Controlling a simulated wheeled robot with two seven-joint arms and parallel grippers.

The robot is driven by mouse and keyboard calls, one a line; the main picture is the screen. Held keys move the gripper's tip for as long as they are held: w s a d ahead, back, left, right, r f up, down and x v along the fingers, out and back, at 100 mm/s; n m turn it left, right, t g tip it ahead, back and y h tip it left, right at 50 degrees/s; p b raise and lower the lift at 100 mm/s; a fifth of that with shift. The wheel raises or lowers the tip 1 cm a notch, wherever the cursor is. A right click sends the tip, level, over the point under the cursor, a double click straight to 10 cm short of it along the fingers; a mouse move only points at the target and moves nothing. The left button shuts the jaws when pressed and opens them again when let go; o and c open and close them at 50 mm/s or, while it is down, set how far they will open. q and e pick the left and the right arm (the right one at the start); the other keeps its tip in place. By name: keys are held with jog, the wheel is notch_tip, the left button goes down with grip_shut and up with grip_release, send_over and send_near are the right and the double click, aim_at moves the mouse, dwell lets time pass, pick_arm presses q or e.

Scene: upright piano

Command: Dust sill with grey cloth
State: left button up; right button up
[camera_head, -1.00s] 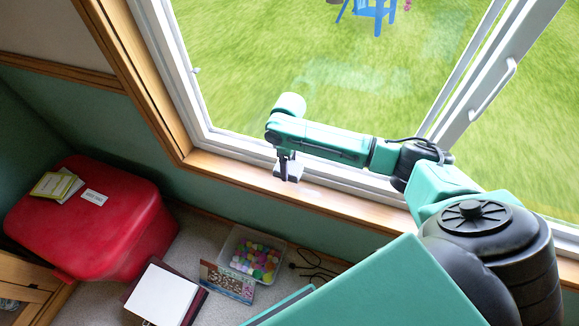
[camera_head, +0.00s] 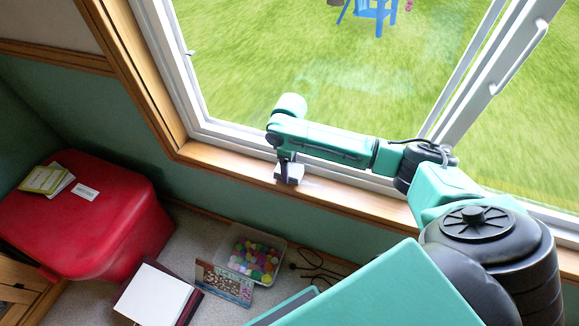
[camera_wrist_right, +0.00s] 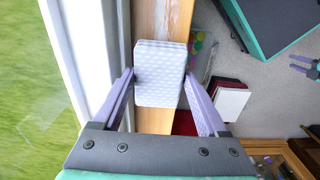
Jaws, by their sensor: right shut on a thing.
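The grey cloth (camera_head: 290,175) is a folded, pale grey pad with a dimpled texture; it also shows in the right wrist view (camera_wrist_right: 160,75). My right gripper (camera_head: 286,163) is shut on it, with one finger on each side of the pad in the right wrist view (camera_wrist_right: 160,82). The pad is over the wooden sill (camera_head: 345,197), close to the white window frame; whether it presses on the wood is hard to tell. In the right wrist view the sill (camera_wrist_right: 165,18) runs on beyond the pad. My left gripper (camera_wrist_right: 302,66) shows small at the right edge there, its fingers apart and empty.
The white window frame (camera_head: 225,137) borders the sill. Below on the floor are a red box (camera_head: 120,225) with booklets on top, a clear bin of coloured balls (camera_head: 255,255), a picture box (camera_head: 222,283) and a white-topped book (camera_head: 155,295). The visible sill around the pad is clear.

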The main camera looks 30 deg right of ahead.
jog(key=shift+f, duration=0.95)
